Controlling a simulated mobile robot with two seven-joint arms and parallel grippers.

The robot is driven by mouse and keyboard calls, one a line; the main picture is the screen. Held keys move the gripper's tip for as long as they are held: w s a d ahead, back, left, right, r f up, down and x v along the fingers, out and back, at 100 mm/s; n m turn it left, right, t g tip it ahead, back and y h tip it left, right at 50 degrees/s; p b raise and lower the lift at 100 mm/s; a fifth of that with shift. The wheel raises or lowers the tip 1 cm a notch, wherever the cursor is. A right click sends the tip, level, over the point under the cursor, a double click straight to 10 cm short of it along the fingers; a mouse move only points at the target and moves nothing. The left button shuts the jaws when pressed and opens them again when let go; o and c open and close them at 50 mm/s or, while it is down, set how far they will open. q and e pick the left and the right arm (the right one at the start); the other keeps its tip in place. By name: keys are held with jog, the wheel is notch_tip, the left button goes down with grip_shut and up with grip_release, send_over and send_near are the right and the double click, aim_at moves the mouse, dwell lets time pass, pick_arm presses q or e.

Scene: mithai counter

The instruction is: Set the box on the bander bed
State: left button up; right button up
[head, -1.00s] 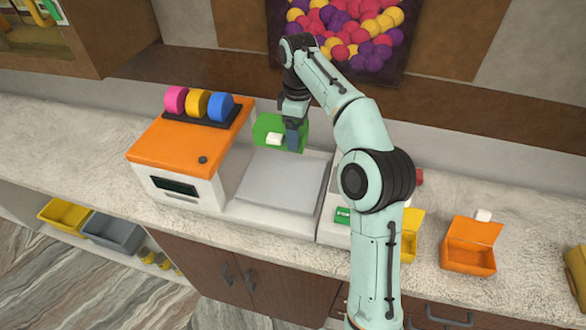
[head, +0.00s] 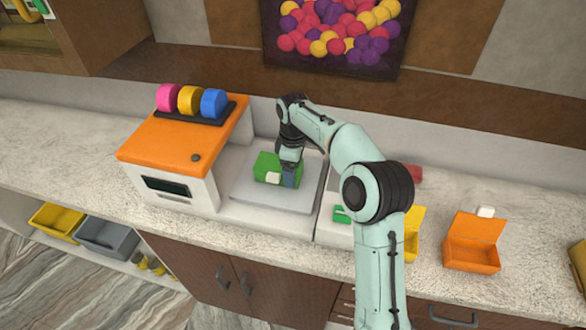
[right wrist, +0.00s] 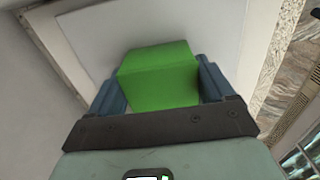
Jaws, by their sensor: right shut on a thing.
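The green box (head: 265,164) with a white tab is at the rear middle of the bander's grey bed plate (head: 247,194) in the head view. I cannot tell whether its underside touches the plate. My right gripper (head: 281,178) is shut on the box from above. In the right wrist view the green box (right wrist: 160,76) sits between the two blue fingers of my right gripper (right wrist: 162,86), with the pale bed (right wrist: 95,42) behind it. The bander (head: 178,150) has an orange top and a small dark display. My left gripper is in neither view.
Pink, yellow and blue rolls (head: 189,100) stand on the bander's top. Right of the bed lies a small green item (head: 341,214), then a yellow box (head: 413,232) partly behind my arm and an open orange box (head: 472,245).

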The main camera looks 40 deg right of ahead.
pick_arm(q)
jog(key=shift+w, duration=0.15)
pick_arm(e)
jog(key=shift+w, duration=0.25)
jog(key=o, duration=1)
jog(key=shift+s+f, duration=0.1)
pick_arm(q)
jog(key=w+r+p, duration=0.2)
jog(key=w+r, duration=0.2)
jog(key=shift+p, duration=0.4)
pick_arm(e)
notch_tip(320, 180, up, 12)
jog(key=shift+r, duration=0.15)
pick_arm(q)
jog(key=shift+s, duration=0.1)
